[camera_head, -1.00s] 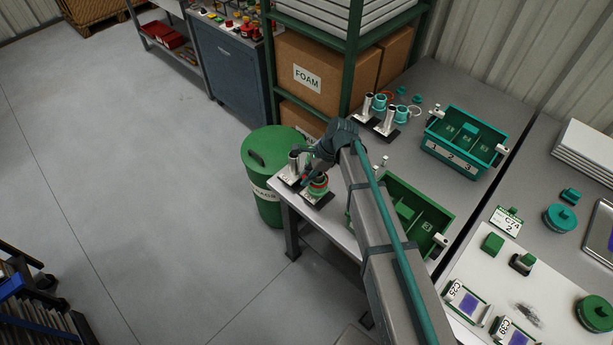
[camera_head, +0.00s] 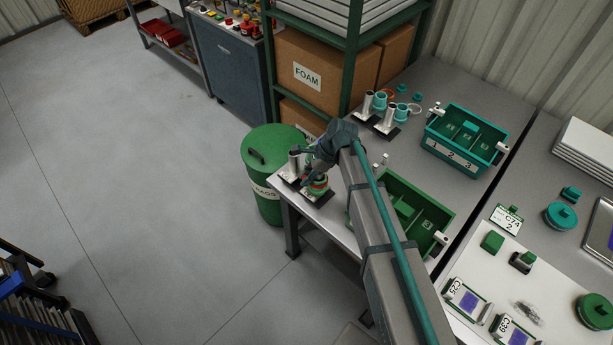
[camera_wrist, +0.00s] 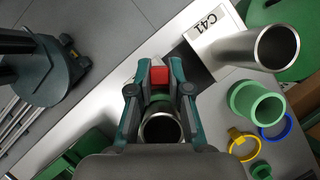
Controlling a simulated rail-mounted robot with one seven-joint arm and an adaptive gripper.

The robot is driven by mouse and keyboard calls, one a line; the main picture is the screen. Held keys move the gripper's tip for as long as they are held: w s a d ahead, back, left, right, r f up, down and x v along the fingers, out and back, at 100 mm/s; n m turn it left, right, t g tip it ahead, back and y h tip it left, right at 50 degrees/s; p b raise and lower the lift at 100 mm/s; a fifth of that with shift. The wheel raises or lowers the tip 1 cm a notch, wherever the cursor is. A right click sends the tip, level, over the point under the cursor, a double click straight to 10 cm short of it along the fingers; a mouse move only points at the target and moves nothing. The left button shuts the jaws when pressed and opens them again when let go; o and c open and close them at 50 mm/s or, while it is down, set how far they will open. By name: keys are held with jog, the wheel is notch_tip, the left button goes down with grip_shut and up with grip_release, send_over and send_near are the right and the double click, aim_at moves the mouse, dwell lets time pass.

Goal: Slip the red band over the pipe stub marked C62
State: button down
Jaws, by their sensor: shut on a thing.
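My gripper (camera_head: 318,176) is over the near left corner of the bench, its fingers shut on the red band. The band shows as a red piece between the fingertips (camera_wrist: 159,75) in the wrist view. A metal pipe stub (camera_wrist: 161,128) stands open-ended just below the fingers; its mark is hidden. Whether the band is around this stub or apart from it, I cannot tell. Another metal pipe stub (camera_wrist: 272,48) stands beside it on a plate marked C41 (camera_wrist: 213,36); it also shows in the head view (camera_head: 294,163). I cannot read C62 anywhere.
By the stubs are a green sleeve (camera_wrist: 256,103), a blue ring (camera_wrist: 275,127) and a yellow ring (camera_wrist: 243,146). A green bin (camera_head: 262,190) stands at the bench corner. A green divided tray (camera_head: 440,215) is to the right, a teal one (camera_head: 462,165) farther back.

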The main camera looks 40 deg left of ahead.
jog(key=shift+f, duration=0.35)
dwell(0.3)
jog(key=c, duration=0.6)
grip_release()
jog(key=shift+r, duration=0.1)
jog(key=shift+r+p, duration=2.95)
jog(key=shift+r, duration=2.5)
